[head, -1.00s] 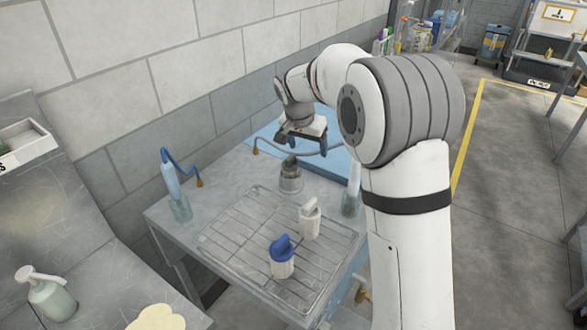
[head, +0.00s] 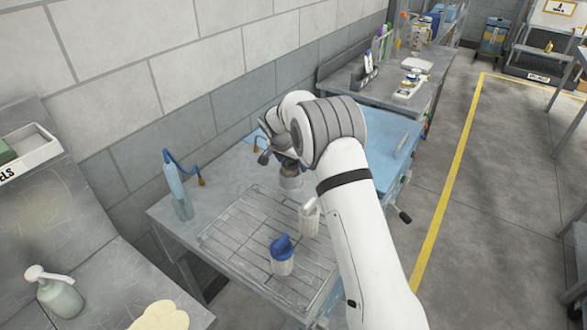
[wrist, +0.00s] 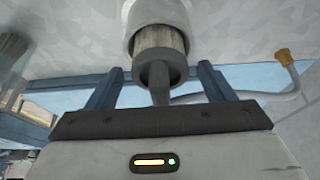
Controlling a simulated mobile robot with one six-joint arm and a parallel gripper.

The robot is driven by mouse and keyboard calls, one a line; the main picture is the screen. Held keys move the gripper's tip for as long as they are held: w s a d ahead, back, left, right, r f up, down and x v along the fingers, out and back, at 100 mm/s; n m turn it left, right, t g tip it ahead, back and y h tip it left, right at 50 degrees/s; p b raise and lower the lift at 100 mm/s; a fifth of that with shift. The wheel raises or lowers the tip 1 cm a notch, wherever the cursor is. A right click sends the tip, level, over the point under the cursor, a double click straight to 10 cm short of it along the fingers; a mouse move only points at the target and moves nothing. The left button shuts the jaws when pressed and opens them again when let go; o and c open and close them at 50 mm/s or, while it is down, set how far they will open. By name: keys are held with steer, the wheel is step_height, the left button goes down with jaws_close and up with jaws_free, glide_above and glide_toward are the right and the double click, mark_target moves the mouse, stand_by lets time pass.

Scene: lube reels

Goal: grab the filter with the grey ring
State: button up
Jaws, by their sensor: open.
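A filter with a white lower body, a grey ring and a dark grey spout-like top stands at the back of the metal bench in the head view (head: 291,182). My gripper (head: 286,160) is right over it and hides its top. In the wrist view, the filter's grey ring (wrist: 158,44) and dark top lie between and just beyond the two blue-grey fingers of my gripper (wrist: 158,82). The fingers are apart, with a visible gap on each side. A blue-capped filter (head: 282,258) and a white-capped filter (head: 308,218) stand on the wire rack.
The wire rack (head: 240,232) covers the bench front. A blue mat (head: 382,150) lies behind my arm. In the wrist view, a hose with a brass tip (wrist: 284,57) runs close to the right finger.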

steer(key=shift+w+d+f, duration=0.1)
steer(key=shift+f, duration=0.25)
steer(key=c, duration=1.1)
